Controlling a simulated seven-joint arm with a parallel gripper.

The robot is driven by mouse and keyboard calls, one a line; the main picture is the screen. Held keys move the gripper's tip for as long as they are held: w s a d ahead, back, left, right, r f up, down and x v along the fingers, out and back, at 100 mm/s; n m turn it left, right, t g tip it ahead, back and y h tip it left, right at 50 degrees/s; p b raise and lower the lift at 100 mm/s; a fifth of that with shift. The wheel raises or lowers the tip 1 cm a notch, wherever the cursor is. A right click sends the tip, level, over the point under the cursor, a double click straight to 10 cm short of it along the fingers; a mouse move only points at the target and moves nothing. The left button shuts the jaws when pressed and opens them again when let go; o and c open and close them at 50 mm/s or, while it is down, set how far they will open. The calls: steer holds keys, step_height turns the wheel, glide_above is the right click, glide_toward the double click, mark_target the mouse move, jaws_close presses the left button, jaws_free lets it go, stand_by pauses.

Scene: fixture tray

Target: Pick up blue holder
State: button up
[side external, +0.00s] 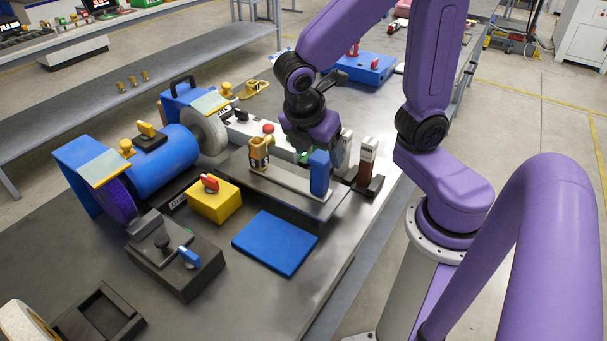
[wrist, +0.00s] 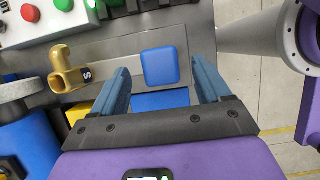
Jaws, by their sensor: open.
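The blue holder (side external: 319,173) is an upright blue block standing on the right end of a grey bar-shaped fixture tray (side external: 285,180). In the wrist view the blue holder (wrist: 160,66) shows from above as a rounded blue rectangle, between and a little beyond the fingertips. My gripper (side external: 330,150) is above and close to the holder in the side view. In the wrist view my gripper (wrist: 162,80) is open, one finger on each side of the holder with a gap to each. The gripper partly hides the area behind the holder in the side view.
A brass holder (side external: 259,154) stands at the tray's left end. Brown-and-white upright pieces (side external: 367,160) stand close on the right. A flat blue plate (side external: 276,243) lies in front, with a yellow box (side external: 213,203) to its left. A blue bench grinder (side external: 160,160) stands farther left.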

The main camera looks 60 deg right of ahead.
mark_target(319, 157)
steer(key=shift+x, duration=2)
steer(key=shift+a, duration=0.15)
steer(key=shift+c, duration=0.3)
steer(key=c, duration=1.1)
steer(key=shift+r, duration=0.1)
step_height(319, 157, up, 10)
steer(key=shift+f, duration=0.1)
steer(key=shift+c, duration=0.5)
